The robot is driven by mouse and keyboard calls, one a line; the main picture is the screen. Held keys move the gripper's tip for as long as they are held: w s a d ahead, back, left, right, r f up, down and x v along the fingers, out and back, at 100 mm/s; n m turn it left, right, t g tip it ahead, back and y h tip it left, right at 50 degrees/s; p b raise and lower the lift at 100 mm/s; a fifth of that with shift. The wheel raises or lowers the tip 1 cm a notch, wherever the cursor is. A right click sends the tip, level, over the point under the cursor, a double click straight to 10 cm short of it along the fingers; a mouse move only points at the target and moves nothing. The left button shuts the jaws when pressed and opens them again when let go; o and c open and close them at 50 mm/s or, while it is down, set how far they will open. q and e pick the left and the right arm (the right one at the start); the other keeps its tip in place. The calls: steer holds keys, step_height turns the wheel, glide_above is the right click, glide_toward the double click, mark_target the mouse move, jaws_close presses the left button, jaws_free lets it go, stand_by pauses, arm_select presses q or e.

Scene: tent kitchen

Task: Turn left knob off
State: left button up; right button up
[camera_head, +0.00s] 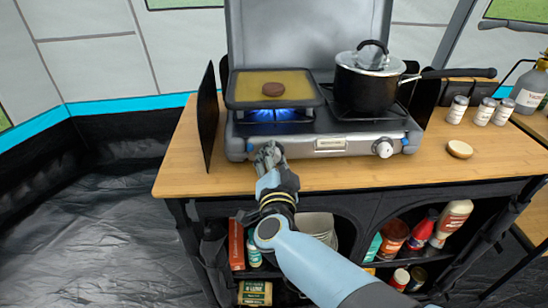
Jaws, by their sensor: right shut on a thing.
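The grey camping stove (328,146) stands on a wooden counter with its lid raised. A blue flame (268,115) burns under the square pan (242,92) on the left burner. My right gripper (267,150) is at the left end of the stove's front, where it is shut on the left knob. The gripper's fingers hide nearly all of that knob, so its angle cannot be told. The right knob (383,148) shows white and clear on the front panel. My left gripper is not in view.
The pan holds a round brown patty (273,89). A black pot (366,79) with a glass lid sits on the right burner, its handle pointing right. Several small jars (457,109) stand on the right of the wooden counter (330,177). Shelves below hold bottles and cans.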

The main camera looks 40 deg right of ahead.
steer(key=m+b, duration=0.1)
steer(key=m, duration=0.4)
steer(key=shift+f, duration=0.2)
steer(key=m+y+b, duration=0.1)
steer(key=m+b, duration=0.1)
steer(key=m, duration=0.3)
steer(key=shift+m, duration=0.3)
steer(key=o, duration=0.9)
steer(key=shift+c, duration=0.2)
